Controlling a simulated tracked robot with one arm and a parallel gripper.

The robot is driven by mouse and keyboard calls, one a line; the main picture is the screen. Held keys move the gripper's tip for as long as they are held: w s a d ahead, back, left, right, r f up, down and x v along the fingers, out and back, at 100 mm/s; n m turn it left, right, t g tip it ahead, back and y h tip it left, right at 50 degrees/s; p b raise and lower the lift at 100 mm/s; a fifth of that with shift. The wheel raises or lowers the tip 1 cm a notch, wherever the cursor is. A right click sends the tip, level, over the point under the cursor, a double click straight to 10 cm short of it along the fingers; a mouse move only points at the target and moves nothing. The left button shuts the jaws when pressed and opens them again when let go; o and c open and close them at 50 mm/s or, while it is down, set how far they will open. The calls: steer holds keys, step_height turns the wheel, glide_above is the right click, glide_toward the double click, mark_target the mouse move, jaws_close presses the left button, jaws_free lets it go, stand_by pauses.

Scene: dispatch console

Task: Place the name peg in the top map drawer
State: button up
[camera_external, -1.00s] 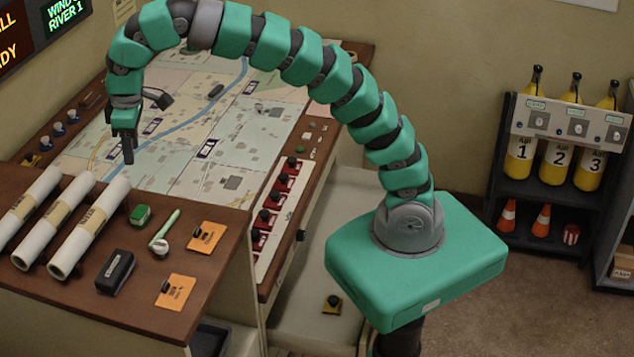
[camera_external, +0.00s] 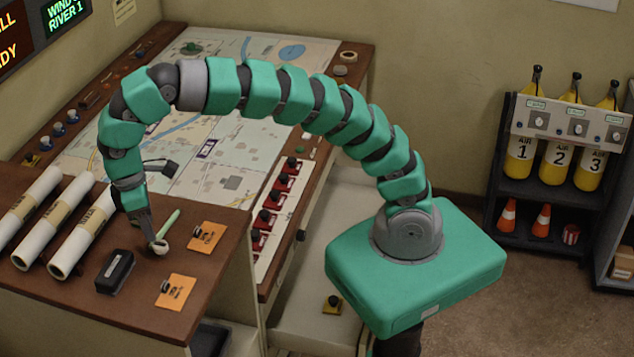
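My gripper (camera_external: 158,244) points down over the brown desk top, at the round white end of a green-handled tool (camera_external: 167,232). At this size I cannot tell whether its fingers are open or closed, or whether they touch the tool. I cannot pick out the name peg for certain. A small dark knob on a yellow base (camera_external: 332,304) sits on the pale, open drawer-like surface (camera_external: 300,318) below the console. A similar yellow-based piece (camera_external: 31,160) is at the console's left edge. Dark pieces lie on two orange cards. No drawer label is legible.
White map rolls (camera_external: 84,240) lie left of my gripper. A black box-shaped item (camera_external: 115,272) and orange cards (camera_external: 207,236) (camera_external: 175,291) are close by. Red switches (camera_external: 277,200) line the console. An air-bottle rack (camera_external: 560,150) stands far right.

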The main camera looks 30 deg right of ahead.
mark_target(160, 244)
steer(key=shift+d+f, duration=0.15)
steer(key=shift+f, duration=0.75)
steer(key=shift+f, duration=0.15)
steer(key=shift+s+d+f+p, duration=0.15)
steer(key=shift+d+f+p, duration=0.15)
steer(key=shift+f+p, duration=0.25)
steer(key=shift+s+d+f+p, duration=0.1)
steer(key=shift+d+f+p, duration=0.2)
steer(key=shift+f, duration=1.6)
steer(key=c, duration=0.8)
steer(key=shift+r+b, duration=0.5)
steer(key=shift+r, duration=1.3)
steer(key=s+d+b, duration=0.1)
steer(key=d+b, duration=0.1)
steer(key=d, duration=0.5)
steer(key=s+d+r+b, duration=0.1)
steer(key=s+d+b, duration=0.1)
steer(key=d, duration=0.6)
steer(key=shift+s+d+r, duration=0.2)
steer(key=shift+s+d, duration=0.05)
steer(key=shift+d, duration=0.05)
